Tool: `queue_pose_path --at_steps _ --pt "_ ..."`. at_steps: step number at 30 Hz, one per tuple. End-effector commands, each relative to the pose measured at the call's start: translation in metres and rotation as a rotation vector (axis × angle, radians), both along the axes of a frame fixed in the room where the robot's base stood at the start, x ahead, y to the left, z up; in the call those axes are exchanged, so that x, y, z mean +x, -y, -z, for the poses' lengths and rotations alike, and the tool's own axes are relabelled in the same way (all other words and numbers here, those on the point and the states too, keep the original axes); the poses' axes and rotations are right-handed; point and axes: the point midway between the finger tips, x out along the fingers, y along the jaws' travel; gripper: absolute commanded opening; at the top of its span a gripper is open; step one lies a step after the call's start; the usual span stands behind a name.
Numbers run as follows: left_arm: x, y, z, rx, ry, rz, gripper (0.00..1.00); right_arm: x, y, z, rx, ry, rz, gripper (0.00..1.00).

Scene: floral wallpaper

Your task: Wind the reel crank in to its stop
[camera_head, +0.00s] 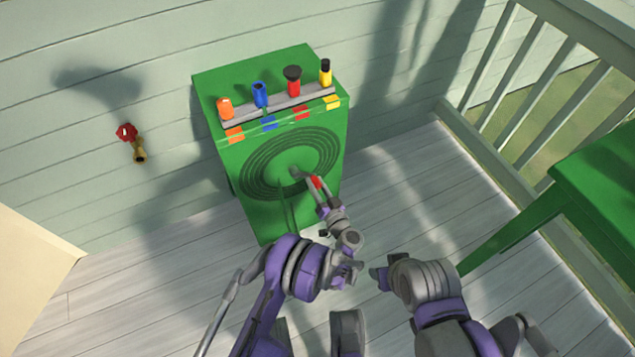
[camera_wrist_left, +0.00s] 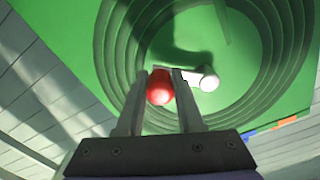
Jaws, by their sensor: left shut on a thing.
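The green reel cabinet (camera_head: 240,195) stands against the wall, with dark concentric rings (camera_head: 262,160) on its front face. The crank's red knob (camera_head: 317,182) sits in front of the rings, right of and slightly below their centre. My left gripper (camera_head: 319,186) is shut on this knob. In the left wrist view the red knob (camera_wrist_left: 160,87) lies between the two fingers of my left gripper (camera_wrist_left: 163,92). There the pale crank arm and hub (camera_wrist_left: 207,80) show just right of the knob. My right gripper (camera_head: 378,279) hangs away from the cabinet; its finger gap is unclear.
Orange, blue, red and yellow-black nozzles stand in a grey rack (camera_head: 280,105) on the cabinet top, with matching colour patches along the front edge. A red-handled tap (camera_head: 127,132) is on the wall. A green table (camera_head: 600,170) stands right, by white railings. Deck boards are clear between.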

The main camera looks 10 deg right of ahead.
Motion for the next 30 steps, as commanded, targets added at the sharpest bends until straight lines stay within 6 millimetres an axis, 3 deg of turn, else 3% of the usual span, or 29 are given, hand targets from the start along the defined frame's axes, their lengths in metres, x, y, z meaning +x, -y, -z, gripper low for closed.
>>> queue_pose_path --at_steps 15,16,21,30 --pt "-0.0010 -0.0002 0.0018 0.017 -0.007 0.001 0.00 0.0000 0.0000 0.0000 0.000 0.000 0.000 0.50" --pt "-0.0010 -0.0002 0.0018 0.017 -0.007 0.001 0.38 0.0000 0.0000 0.0000 0.000 0.000 0.000 0.50" --pt "-0.0008 -0.0004 0.0015 0.017 -0.007 0.001 0.66 0.0000 0.0000 0.0000 0.000 0.000 0.000 0.50" --pt "-0.0018 -0.0002 0.0012 0.018 -0.006 0.001 0.66 -0.0001 0.0000 -0.0004 0.000 0.000 0.000 0.50"
